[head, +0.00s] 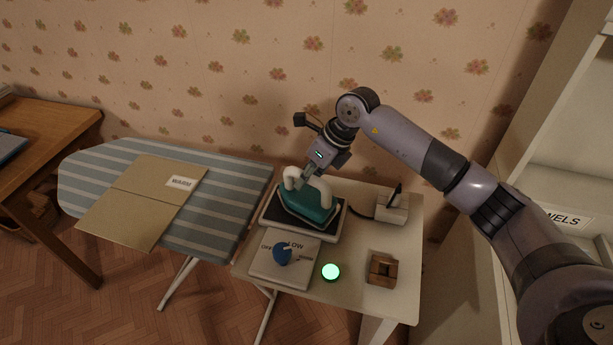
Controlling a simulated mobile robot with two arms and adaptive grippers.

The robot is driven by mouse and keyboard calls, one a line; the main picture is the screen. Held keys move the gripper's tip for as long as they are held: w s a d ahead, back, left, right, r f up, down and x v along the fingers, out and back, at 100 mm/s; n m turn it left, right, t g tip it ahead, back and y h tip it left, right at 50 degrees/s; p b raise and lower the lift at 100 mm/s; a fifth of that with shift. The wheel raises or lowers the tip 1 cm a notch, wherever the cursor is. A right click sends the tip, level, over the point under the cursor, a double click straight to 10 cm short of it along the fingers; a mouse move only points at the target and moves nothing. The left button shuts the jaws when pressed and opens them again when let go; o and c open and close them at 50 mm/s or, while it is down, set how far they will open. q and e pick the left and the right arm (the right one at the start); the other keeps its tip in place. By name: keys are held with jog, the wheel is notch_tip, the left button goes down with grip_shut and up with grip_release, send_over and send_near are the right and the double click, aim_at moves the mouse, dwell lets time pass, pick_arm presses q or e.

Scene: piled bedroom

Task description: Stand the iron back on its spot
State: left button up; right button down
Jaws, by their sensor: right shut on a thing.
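The teal iron (308,205) with a cream handle is on, or just above, a dark pad with a light rim (268,222) on the small side table; I cannot tell if it touches. My right gripper (303,181) reaches down from above and is shut on the iron's handle, partly hiding it. My left gripper is not in view.
In front of the pad are a dial box with a blue knob (283,253), a glowing green button (331,272) and a wooden block (382,269). A white box with a black cord (392,208) stands to the right. The striped ironing board (105,165) bears a cardboard sheet labelled WARM (140,205). A shelf unit (555,150) stands at right.

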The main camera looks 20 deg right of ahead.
jog(key=shift+f+b, duration=0.55)
jog(key=shift+f, duration=0.05)
dwell(0.6)
jog(key=c, duration=1.4)
grip_release()
jog(key=shift+o, duration=0.3)
jog(key=shift+s+f, duration=0.1)
jog(key=shift+f, duration=0.15)
jog(key=shift+p+v, duration=0.4)
jog(key=shift+v, duration=0.35)
jog(key=shift+p+v, duration=1.2)
jog(key=shift+v, duration=1.2)
jog(key=shift+p+v, duration=0.45)
jog(key=shift+v, duration=0.55)
